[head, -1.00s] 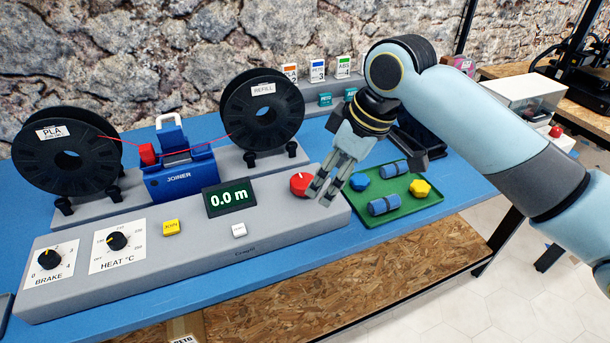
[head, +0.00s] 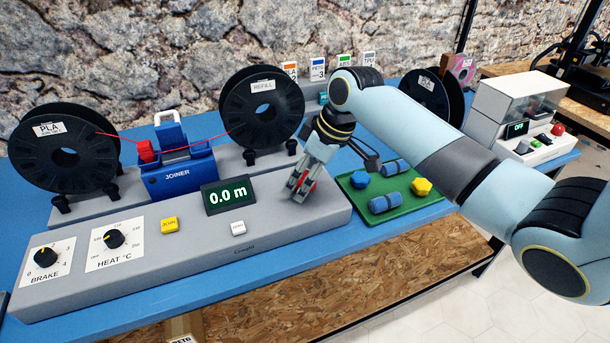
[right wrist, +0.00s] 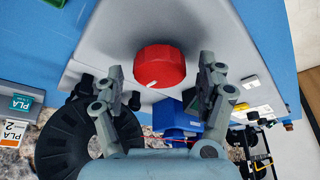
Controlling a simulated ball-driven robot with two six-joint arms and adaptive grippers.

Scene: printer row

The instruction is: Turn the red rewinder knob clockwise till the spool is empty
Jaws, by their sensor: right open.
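The red rewinder knob (right wrist: 160,66) shows in the right wrist view with a white pointer line on it. In the head view the knob (head: 306,184) is mostly hidden behind my right gripper (head: 300,192). My right gripper is open, with one finger on each side of the knob; in the wrist view (right wrist: 158,85) the fingers look apart from it. The REFILL spool (head: 262,108) and the PLA spool (head: 66,155) are black, with a red strand running between them through the blue joiner (head: 178,178). The display (head: 226,196) reads 0.0 m. My left gripper is not in view.
The grey console also carries a yellow JOIN button (head: 169,225), a white button (head: 238,228), and the BRAKE (head: 46,257) and HEAT (head: 114,238) dials. A green tray (head: 408,208) with blue and yellow pieces lies to the right, close to my right arm.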

